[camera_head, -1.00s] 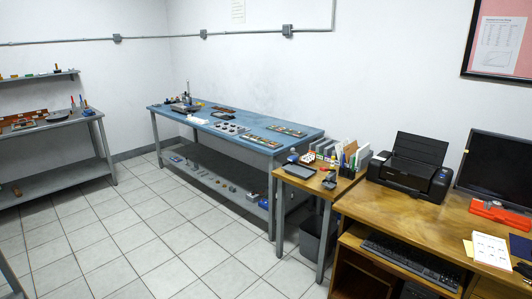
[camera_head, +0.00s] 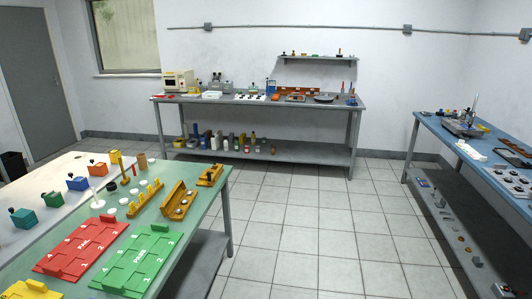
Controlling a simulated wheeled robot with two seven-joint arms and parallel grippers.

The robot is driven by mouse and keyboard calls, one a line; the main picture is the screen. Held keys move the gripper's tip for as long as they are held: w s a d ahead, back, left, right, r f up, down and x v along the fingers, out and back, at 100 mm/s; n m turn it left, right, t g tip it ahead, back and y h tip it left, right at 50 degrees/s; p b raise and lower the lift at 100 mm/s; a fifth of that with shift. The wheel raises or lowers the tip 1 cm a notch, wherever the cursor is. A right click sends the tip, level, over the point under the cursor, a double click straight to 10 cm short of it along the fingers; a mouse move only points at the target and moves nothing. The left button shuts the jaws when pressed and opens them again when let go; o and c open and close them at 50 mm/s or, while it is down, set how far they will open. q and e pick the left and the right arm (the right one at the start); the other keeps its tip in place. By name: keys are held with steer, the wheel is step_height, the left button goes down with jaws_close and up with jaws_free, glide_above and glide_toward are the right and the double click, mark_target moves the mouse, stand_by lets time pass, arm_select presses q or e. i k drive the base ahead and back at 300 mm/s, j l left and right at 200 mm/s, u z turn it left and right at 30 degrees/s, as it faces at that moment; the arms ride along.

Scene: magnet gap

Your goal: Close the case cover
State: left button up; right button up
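Neither of my grippers is in view. I cannot make out for certain a case or its cover at this distance. On the pale green table at the lower left lie a flat red panel (camera_head: 81,244) and a flat green panel (camera_head: 137,260), both with white markings and raised bars. A yellow piece (camera_head: 32,290) is cut off by the bottom edge. Yellow slotted holders, one of them a long block (camera_head: 179,201), stand behind the panels.
The green table (camera_head: 208,204) adjoins a white surface (camera_head: 20,190) with coloured blocks. A grey bench (camera_head: 345,103) with instruments and a lower shelf of bottles stands at the back wall. A blue bench (camera_head: 455,150) is at the right. The tiled floor (camera_head: 315,220) between them is clear.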

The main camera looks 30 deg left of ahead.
mark_target(170, 204)
steer(key=i+j+u, duration=0.1)
steer(key=i+u, duration=0.7)
steer(key=i+l+u, duration=0.2)
steer(key=i+u, duration=0.2)
steer(key=i+l+u, duration=0.35)
steer(key=k+j, duration=0.05)
steer(key=j, duration=0.05)
